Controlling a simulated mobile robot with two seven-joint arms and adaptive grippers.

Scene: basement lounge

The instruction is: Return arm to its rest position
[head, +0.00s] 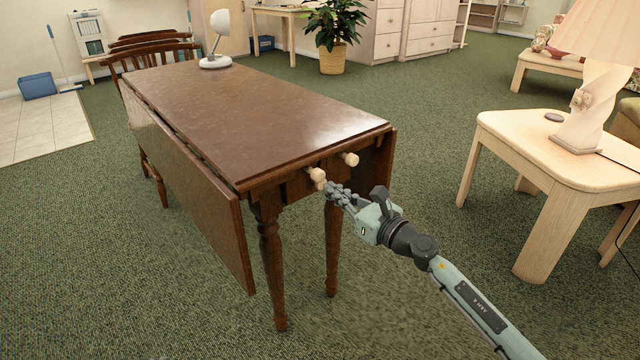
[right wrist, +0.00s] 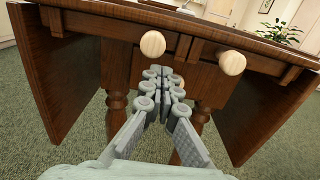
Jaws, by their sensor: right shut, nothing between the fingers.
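My right gripper (head: 339,191) is shut and empty in front of the near end of a brown drop-leaf table (head: 255,110). Its fingers, also in the right wrist view (right wrist: 165,88), point at the table end just below two round wooden knobs. The left knob (head: 317,175) is close to the fingertips in the head view; I cannot tell if they touch. The right knob (head: 350,159) is a little farther off. In the right wrist view the left knob (right wrist: 152,43) and the right knob (right wrist: 232,62) sit above the fingers. My left gripper is not in view.
A light side table (head: 560,150) with a lamp (head: 592,85) stands to the right. A white desk lamp (head: 217,40) is on the brown table's far end, with chairs (head: 150,55) behind. Green carpet (head: 420,120) is clear between the two tables.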

